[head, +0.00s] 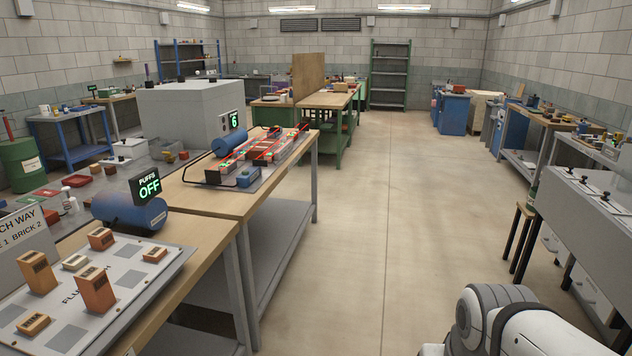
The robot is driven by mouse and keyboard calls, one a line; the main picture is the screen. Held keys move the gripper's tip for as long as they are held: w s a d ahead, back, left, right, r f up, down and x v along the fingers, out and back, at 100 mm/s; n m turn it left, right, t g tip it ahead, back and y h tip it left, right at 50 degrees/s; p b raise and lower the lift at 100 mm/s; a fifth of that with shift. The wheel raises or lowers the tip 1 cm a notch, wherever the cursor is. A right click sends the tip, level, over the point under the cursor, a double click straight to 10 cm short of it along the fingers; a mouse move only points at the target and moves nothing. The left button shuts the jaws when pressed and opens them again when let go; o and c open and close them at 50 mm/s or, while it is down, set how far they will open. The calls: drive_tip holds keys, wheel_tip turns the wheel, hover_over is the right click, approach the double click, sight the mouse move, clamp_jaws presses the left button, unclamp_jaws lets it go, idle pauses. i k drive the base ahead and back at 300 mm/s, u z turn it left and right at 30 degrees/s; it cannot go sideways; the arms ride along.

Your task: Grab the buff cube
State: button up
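I cannot pick out a buff cube with certainty. A pale buff block (75,262), low and flat-looking, lies on the grey panel (128,279) on the near left bench. My gripper is out of view; only a white part of my arm shows at the lower right.
Behind is a grey box (187,112). A clear concrete floor (370,230) runs up the middle; a grey bench (590,215) stands right.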

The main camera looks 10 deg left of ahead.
sight(96, 168)
drive_tip(key=z, duration=0.05)
drive_tip(key=i, duration=4.2)
drive_tip(key=u, duration=2.85)
drive_tip(key=i, duration=1.05)
drive_tip(key=z, duration=0.05)
